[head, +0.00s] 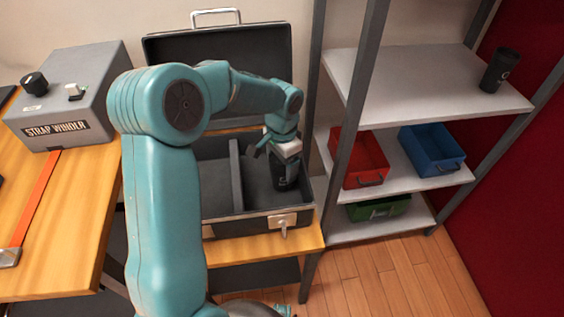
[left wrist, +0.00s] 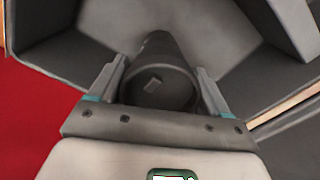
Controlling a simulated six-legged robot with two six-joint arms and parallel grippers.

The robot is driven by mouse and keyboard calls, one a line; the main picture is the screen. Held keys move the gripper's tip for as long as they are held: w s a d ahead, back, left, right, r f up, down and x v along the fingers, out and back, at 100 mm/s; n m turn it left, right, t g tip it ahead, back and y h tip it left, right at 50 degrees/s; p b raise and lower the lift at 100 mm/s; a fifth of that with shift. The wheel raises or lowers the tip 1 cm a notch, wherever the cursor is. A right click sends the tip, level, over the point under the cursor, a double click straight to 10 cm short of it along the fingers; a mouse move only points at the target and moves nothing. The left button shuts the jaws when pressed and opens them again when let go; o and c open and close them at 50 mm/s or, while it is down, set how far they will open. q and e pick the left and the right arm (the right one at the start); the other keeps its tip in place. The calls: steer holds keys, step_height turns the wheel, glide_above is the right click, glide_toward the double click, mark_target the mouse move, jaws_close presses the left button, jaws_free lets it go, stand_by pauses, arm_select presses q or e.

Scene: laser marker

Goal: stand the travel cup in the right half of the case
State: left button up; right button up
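The travel cup (head: 284,178), black with a pale logo, is upright in the right half of the open dark case (head: 222,228). Its base appears to be on the case floor. My left gripper (head: 277,152) is right above the cup, its fingers spread on either side of the cup's top. In the left wrist view, the cup's lid (left wrist: 158,92) sits between the two fingers of my left gripper (left wrist: 160,66), with a narrow gap showing on each side. The cup's far side is hidden. My right gripper is not in view.
A divider (head: 236,175) splits the case; its raised lid stands behind. A similar black cup (head: 500,70) stands on the upper shelf (head: 420,85). Red (head: 358,158), blue (head: 431,149) and green (head: 378,209) bins sit lower. A grey strap winder (head: 70,95) is on the left table.

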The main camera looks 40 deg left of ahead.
arm_select(q)
steer(key=o, duration=0.3)
steer(key=shift+r, duration=0.3)
step_height(320, 180, up, 12)
steer(key=p, duration=0.2)
steer(key=shift+f, duration=0.1)
